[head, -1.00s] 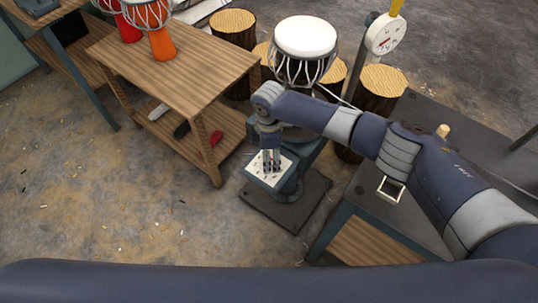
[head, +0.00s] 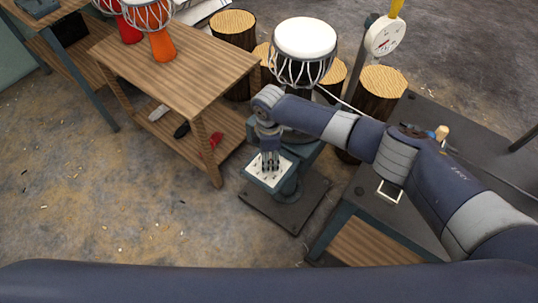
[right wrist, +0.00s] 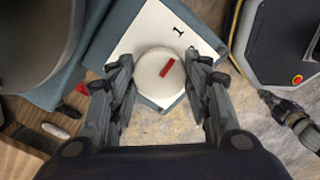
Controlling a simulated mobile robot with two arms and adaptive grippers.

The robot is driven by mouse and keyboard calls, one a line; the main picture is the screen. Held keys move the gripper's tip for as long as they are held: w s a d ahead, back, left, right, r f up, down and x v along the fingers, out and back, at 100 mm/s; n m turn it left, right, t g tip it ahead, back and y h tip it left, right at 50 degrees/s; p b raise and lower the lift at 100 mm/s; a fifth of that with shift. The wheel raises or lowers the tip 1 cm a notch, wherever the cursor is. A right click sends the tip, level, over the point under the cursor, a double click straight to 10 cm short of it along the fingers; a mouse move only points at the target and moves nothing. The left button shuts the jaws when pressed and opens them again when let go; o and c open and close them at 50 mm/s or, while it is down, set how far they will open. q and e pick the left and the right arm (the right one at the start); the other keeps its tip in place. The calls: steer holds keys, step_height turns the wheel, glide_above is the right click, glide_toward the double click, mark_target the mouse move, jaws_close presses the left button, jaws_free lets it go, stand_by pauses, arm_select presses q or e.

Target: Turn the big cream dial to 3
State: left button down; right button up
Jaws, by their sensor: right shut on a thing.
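The big cream dial (right wrist: 160,79) is round, with a red mark on its face. It sits on a white plate (right wrist: 132,44) printed with numerals. The red mark points to the upper right in the right wrist view, just clockwise of the numeral 1. Other numerals there are hidden or out of frame. My right gripper (right wrist: 160,92) is shut on the dial, one finger on each side. In the head view my right gripper (head: 269,169) points down at the plate (head: 255,172) and hides the dial. My left gripper is not in view.
The plate sits on a stand with a dark base (head: 290,211). A white-topped goblet drum (head: 304,38) stands behind it. A wooden table (head: 180,52) with orange and red drums is at left. A dark bench (head: 440,200) is at right, and a gauge (head: 385,36) stands behind.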

steer(key=m+p, duration=0.2)
steer(key=shift+s+r+m, duration=0.1)
steer(key=shift+m, duration=0.2)
steer(key=m+p, duration=0.2)
steer(key=m, duration=0.2)
steer(key=shift+m+p, duration=0.3)
steer(key=shift+p, duration=0.05)
steer(key=m+p, duration=0.2)
steer(key=m, duration=0.2)
steer(key=shift+m+p, duration=0.65)
steer(key=shift+m, duration=1.35)
steer(key=o, duration=1.1)
